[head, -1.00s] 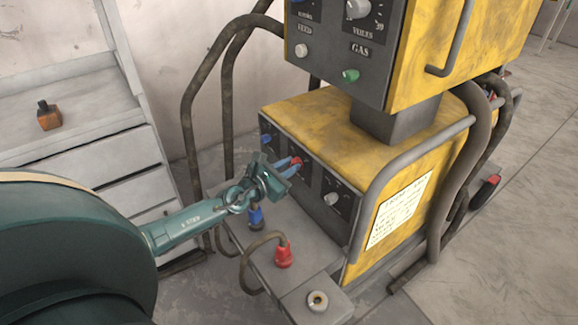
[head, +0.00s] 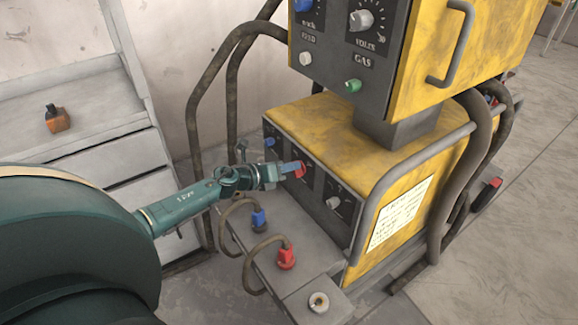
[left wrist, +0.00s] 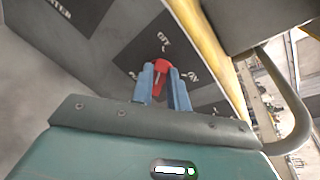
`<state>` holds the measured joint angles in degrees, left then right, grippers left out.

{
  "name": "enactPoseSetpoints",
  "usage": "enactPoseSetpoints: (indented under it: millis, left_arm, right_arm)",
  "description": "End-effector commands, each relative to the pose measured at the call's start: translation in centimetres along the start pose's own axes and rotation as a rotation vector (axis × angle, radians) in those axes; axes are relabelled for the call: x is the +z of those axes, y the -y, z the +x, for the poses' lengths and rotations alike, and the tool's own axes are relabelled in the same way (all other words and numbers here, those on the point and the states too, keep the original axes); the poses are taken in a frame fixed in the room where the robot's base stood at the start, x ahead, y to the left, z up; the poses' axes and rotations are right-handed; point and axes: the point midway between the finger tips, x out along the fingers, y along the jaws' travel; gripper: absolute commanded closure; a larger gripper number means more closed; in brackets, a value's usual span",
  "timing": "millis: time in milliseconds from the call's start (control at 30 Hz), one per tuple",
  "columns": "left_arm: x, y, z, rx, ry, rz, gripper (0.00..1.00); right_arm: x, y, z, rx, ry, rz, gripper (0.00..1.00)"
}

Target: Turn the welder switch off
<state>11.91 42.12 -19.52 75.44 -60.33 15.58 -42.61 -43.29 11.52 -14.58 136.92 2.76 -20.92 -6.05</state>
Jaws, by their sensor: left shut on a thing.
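The yellow welder (head: 330,122) stands at the centre right, with a dark grey front panel. The red switch knob (head: 300,170) is on the lower panel; it also shows in the left wrist view (left wrist: 162,66), with lettering around it on a dark plate. My left gripper (head: 289,168) is at this knob, and its blue fingers (left wrist: 163,80) are shut on it, one finger on each side. The fingers partly hide the knob and its labels. My right gripper is not in view.
A blue knob (head: 270,142) and a grey knob (head: 333,202) flank the red one. A blue plug (head: 258,219) and a red plug (head: 287,257) with cables stand on the ledge below. A grey rail (head: 405,170) runs along the welder's right side.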

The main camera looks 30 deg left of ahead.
Motion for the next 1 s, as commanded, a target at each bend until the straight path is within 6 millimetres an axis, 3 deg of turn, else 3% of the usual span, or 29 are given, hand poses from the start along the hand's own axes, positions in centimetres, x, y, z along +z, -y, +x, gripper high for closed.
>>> enactPoseSetpoints:
  millis: [333, 900, 933, 1000]
  left_arm:
    - [0.05, -0.23, 0.06, -0.029, -0.031, -0.147, 1.00]
    - [0.00, -0.27, 0.06, -0.035, -0.038, -0.178, 1.00]
    - [-0.01, -0.27, 0.06, -0.035, -0.038, -0.178, 0.83]
    - [0.00, -0.28, 0.06, -0.035, -0.037, -0.178, 0.77]
  right_arm:
    - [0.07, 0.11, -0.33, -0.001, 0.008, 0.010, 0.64]
    - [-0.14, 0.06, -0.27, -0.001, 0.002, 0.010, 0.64]
    - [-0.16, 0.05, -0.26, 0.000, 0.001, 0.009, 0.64]
    - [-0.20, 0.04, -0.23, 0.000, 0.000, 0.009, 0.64]
